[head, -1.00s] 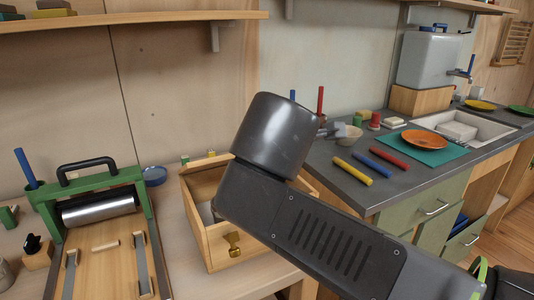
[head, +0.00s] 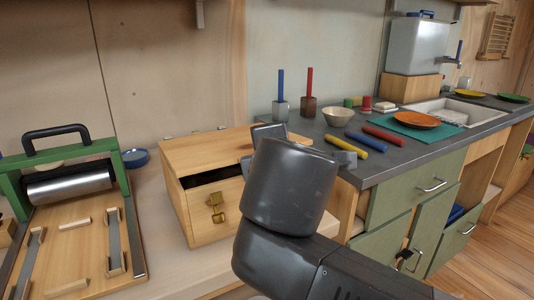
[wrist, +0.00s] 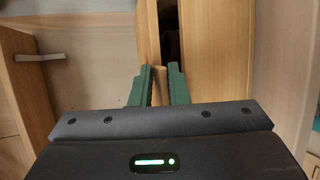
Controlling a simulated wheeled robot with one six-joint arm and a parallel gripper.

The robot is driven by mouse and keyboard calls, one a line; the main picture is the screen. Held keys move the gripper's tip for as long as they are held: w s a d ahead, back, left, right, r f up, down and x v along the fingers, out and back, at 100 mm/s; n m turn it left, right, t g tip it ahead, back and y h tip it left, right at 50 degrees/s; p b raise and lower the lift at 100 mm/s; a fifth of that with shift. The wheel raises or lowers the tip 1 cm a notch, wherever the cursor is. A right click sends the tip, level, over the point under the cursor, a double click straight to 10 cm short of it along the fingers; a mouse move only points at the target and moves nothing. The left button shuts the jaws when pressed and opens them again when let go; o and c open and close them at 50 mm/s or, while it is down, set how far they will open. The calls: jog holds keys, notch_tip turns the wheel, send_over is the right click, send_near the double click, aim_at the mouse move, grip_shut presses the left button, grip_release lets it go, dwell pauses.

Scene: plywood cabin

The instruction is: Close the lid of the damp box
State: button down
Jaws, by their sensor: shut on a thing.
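The damp box (head: 206,226) is a pale wooden box on the worktop in the head view, with a brass latch (head: 216,200) on its front. Its lid (head: 215,151) is lowered, tilted a little, with a dark gap under its front edge. My gripper (wrist: 161,72) shows two green fingers in the wrist view, closed around a narrow wooden piece that looks like part of the lid. A dark slot and wooden panels of the box lie just beyond the fingers. In the head view my arm hides the fingers and the box's right side.
A green-framed press with a metal roller (head: 70,186) stands left of the box, with a blue dish (head: 135,157) behind. A dark counter (head: 400,160) at right holds a bowl (head: 338,116), coloured sticks and an orange plate (head: 415,120).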

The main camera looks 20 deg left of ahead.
jog(key=shift+f, duration=0.45)
jog(key=c, duration=1.5)
grip_release()
jog(key=shift+c, duration=0.2)
jog(key=shift+r, duration=0.15)
